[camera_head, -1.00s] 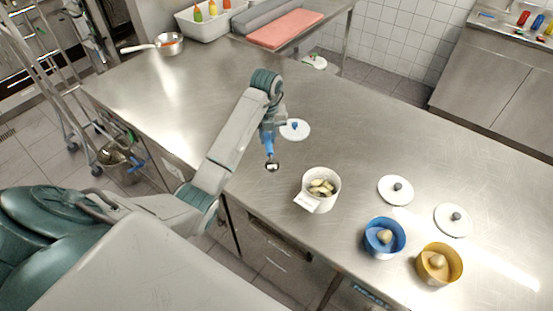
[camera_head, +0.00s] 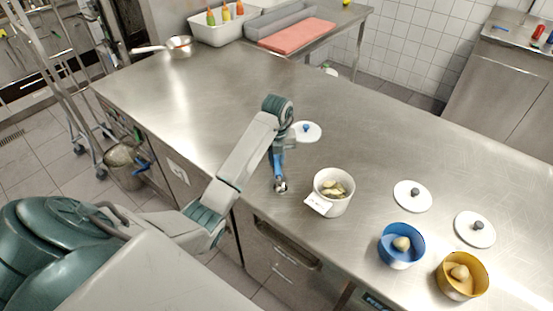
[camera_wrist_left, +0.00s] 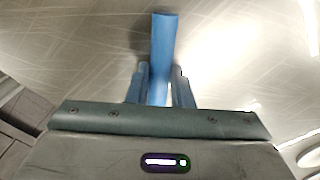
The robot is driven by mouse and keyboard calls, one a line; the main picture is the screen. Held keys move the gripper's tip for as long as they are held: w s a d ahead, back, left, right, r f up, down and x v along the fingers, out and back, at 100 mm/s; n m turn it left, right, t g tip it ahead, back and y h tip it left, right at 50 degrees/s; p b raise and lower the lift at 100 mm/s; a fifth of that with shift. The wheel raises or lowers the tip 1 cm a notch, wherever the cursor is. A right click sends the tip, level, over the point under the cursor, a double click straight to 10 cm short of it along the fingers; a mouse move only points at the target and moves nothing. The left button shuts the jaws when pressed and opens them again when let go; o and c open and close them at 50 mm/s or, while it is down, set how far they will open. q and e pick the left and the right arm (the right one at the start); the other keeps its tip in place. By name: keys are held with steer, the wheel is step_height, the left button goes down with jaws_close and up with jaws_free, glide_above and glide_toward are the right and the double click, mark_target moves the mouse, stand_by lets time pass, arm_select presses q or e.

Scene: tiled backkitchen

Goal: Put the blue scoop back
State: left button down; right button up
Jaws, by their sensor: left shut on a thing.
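My left gripper (camera_head: 277,148) is shut on the blue handle of the scoop (camera_head: 278,166). The scoop hangs down with its small metal bowl lowest, left of the white tub (camera_head: 322,202) and apart from it in the picture. I cannot tell whether the bowl touches the table. In the left wrist view the blue handle (camera_wrist_left: 163,40) stands between the fingers (camera_wrist_left: 158,88); the bowl is hidden there. The white tub holds pale pieces and has a label on its front. A blue bowl (camera_head: 391,257) and a yellow bowl (camera_head: 447,286) each hold a pale rounded thing. My right gripper is not in view.
A white lid with a blue knob (camera_head: 314,133) lies behind the gripper. Two white lids with grey knobs (camera_head: 402,199) (camera_head: 465,233) lie behind the bowls. A saucepan (camera_head: 180,47) stands at the far left. The steel table's (camera_head: 200,105) left half is clear.

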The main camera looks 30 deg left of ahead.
mark_target(277, 160)
arm_select(q)
steer(key=shift+w, duration=0.1)
steer(key=c, duration=1.7)
jaws_free()
steer(key=shift+f, duration=0.15)
steer(key=o, duration=0.4)
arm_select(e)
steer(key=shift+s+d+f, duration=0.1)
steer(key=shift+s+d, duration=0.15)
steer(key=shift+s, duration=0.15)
arm_select(q)
steer(key=shift+r, duration=0.2)
steer(key=shift+r, duration=0.3)
step_height(277, 160, up, 3)
steer(key=shift+f, duration=0.15)
step_height(277, 160, up, 9)
steer(key=p, duration=0.9)
steer(key=shift+f, duration=0.15)
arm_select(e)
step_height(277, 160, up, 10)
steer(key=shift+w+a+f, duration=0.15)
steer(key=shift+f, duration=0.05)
